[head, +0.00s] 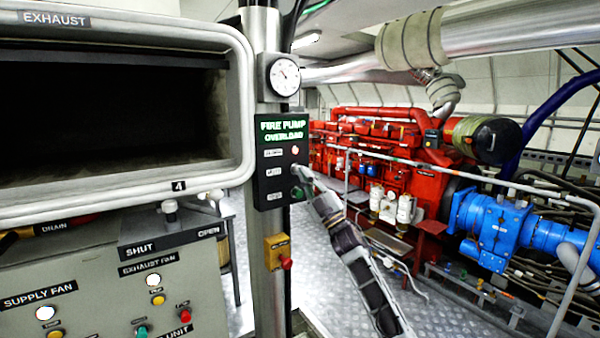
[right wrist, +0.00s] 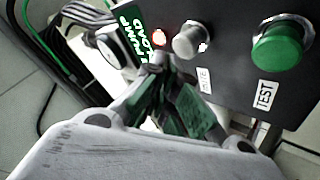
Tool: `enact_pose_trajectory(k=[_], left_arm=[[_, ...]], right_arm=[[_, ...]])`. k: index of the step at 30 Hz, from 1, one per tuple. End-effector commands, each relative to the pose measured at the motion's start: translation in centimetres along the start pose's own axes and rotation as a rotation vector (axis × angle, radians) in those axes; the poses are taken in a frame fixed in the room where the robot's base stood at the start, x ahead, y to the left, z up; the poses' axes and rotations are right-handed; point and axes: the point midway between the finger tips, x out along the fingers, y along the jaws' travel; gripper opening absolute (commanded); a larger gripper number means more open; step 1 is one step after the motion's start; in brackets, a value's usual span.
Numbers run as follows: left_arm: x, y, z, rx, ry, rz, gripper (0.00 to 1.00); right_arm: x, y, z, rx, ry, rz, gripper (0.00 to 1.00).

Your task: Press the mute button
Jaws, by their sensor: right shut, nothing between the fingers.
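A black alarm panel (head: 268,182) with a lit green "FIRE PUMP OVERLOAD" sign (head: 282,131) is mounted on a metal post. In the right wrist view it carries a lit red lamp (right wrist: 159,37), a grey round button (right wrist: 189,42) beside a label that appears to read MUTE (right wrist: 203,80), and a green TEST button (right wrist: 282,44). My right gripper (head: 303,173) is shut and empty in front of the panel. In the right wrist view its fingertips (right wrist: 168,68) appear just below the lamp and grey button; I cannot tell whether they touch. My left gripper is not in view.
A pressure gauge (head: 284,76) sits above the panel, and a yellow box with a red knob (head: 277,251) below it. The exhaust duct frame (head: 242,110) and a control cabinet (head: 100,285) stand left. A railing (head: 450,172) and red engine (head: 400,150) are right.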

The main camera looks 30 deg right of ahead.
Motion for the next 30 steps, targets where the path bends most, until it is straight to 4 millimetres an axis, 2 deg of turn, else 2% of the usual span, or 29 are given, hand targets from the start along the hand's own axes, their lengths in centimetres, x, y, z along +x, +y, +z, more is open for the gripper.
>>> enact_pose_trajectory(k=[30], left_arm=[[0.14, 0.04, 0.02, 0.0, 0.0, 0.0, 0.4]], right_arm=[[0.62, -0.4, 0.41, 0.0, 0.0, 0.0, 0.0]])
